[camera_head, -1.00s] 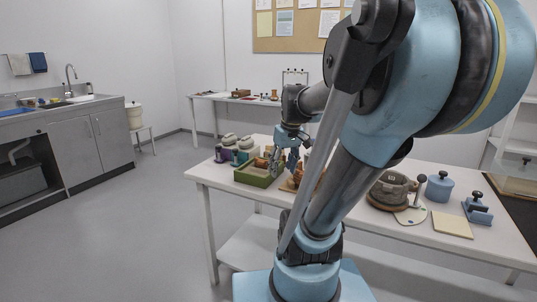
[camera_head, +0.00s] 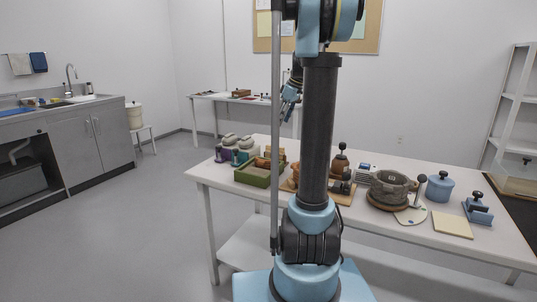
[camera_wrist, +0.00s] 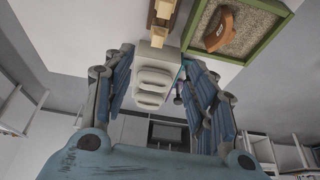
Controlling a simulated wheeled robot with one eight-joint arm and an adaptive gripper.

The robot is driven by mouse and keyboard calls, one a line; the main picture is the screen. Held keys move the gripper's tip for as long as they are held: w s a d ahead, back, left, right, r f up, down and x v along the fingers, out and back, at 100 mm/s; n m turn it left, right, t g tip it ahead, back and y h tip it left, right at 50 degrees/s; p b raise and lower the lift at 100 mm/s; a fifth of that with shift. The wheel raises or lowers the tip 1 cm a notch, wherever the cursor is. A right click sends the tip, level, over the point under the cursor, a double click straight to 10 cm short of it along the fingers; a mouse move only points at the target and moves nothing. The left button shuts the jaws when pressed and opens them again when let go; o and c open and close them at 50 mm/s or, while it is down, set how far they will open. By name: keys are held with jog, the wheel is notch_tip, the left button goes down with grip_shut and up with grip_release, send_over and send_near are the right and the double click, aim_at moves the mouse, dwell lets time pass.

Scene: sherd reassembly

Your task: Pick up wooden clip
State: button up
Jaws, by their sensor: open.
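Light wooden pieces (camera_wrist: 163,12) stand at the top edge of the wrist view, beside the green tray. One of them may be the wooden clip, but they are cut off by the frame and I cannot tell. In the head view a small wooden shape (camera_head: 276,152) shows behind the green tray (camera_head: 247,179), too small to make out. My gripper (camera_wrist: 160,72) is open and empty, its two blue fingers spread wide. In the head view my gripper (camera_head: 290,97) hangs well above the table, partly hidden by my arm.
The green tray holds grit and a terracotta sherd (camera_wrist: 218,30). Pale rounded objects (camera_head: 231,139) stand at the table's left end. A grey pot (camera_head: 389,185), blue jar (camera_head: 440,186) and blue stamp-like tool (camera_head: 478,207) stand right. My arm hides the table's middle.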

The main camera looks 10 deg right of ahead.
send_over(269, 150)
jog(key=d, duration=0.2)
jog(key=f, duration=1.1)
jog(key=shift+w+a+f, duration=0.15)
jog(key=shift+w, duration=0.25)
jog(key=shift+s+x, duration=0.15)
jog(key=shift+x, duration=1.15)
jog(key=shift+s+x, duration=0.1)
jog(key=shift+x, duration=1.15)
jog(key=shift+f, duration=0.1)
jog(key=c, duration=0.8)
